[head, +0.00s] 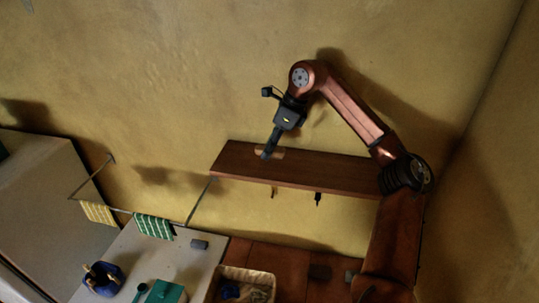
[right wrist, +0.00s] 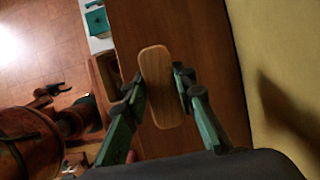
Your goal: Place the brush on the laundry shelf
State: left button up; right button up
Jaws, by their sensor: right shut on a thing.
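The brush, of which a light wooden back (right wrist: 160,86) shows, is between the fingers of my right gripper (right wrist: 158,88) in the right wrist view. My right gripper is shut on it. In the head view my right gripper (head: 266,155) reaches down to the left part of the brown wooden shelf (head: 320,170), with the brush (head: 276,153) at its fingertips. The brush is over or on the shelf board (right wrist: 212,40); I cannot tell if it touches. Its bristles are hidden. My left gripper does not show in the head view.
Two small hooks or pegs hang under the shelf. A rail with a yellow cloth (head: 98,212) and a green striped cloth (head: 154,227) is at the left. Below are a white counter (head: 185,262), a teal box (head: 166,292) and a basket (head: 243,274). The wall is close behind the shelf.

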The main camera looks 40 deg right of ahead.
jog(key=f, duration=0.1)
jog(key=w+f+p, duration=0.1)
jog(key=f, duration=0.1)
jog(key=shift+d, duration=0.15)
jog(key=shift+s+f, duration=0.25)
jog(key=shift+s, duration=0.05)
jog(key=shift+w+f, duration=0.1)
jog(key=o, duration=1.1)
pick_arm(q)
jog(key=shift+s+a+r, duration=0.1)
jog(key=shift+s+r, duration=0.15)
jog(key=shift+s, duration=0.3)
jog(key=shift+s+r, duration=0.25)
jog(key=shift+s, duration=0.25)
pick_arm(e)
jog(key=shift+o, duration=0.2)
